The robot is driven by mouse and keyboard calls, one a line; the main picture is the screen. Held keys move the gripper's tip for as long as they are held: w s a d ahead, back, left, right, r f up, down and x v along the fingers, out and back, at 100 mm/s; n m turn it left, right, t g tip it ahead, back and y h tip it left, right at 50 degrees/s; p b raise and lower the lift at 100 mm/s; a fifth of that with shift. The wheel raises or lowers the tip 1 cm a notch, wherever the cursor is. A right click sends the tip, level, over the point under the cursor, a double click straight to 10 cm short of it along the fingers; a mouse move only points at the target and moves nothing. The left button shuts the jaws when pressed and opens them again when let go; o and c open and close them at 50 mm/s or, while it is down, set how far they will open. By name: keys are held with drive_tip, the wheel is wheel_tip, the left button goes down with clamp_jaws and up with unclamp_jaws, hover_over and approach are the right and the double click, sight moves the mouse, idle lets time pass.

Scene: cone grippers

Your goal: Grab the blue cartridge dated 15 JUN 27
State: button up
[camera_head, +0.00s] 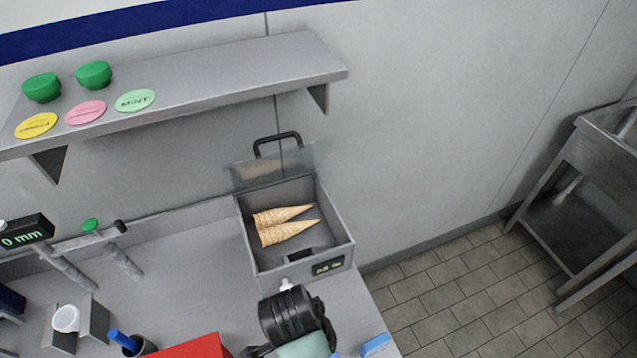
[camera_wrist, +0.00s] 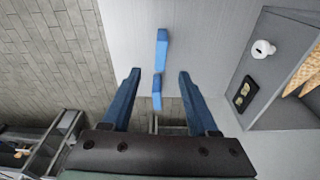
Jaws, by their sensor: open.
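A blue block (camera_head: 375,344), which may be the cartridge, lies on the counter near its right edge in the head view. No date can be read on it. In the wrist view a blue piece (camera_wrist: 162,48) shows ahead of my gripper (camera_wrist: 160,72), in line with the gap between the fingers, with a second blue part (camera_wrist: 157,92) just below it. I cannot tell whether these are one thing. My gripper is open, its two blue fingers apart and nothing clasped. In the head view my arm's black wrist hides most of the gripper.
An open grey box (camera_head: 345,232) with cones (camera_head: 285,233) stands behind my wrist. A red item (camera_head: 195,347) and a dark cup (camera_head: 138,347) holding a blue object stand left. A shelf (camera_head: 230,80) hangs above. The counter ends at right, above tiled floor (camera_head: 440,300).

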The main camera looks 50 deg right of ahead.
drive_tip(key=f, duration=0.4)
drive_tip(key=shift+d+f, duration=0.3)
drive_tip(key=shift+f, duration=0.1)
drive_tip(key=shift+s+d+f+p, duration=0.15)
drive_tip(key=shift+f+p, duration=0.1)
drive_tip(key=shift+f, duration=0.6)
drive_tip(key=shift+s+d+f+p, duration=0.1)
drive_tip(key=shift+f+p, duration=0.2)
drive_tip(key=shift+f, duration=0.55)
drive_tip(key=shift+s+d+f+p, duration=0.15)
drive_tip(key=shift+f+p, duration=0.1)
drive_tip(key=shift+f, duration=0.6)
clamp_jaws()
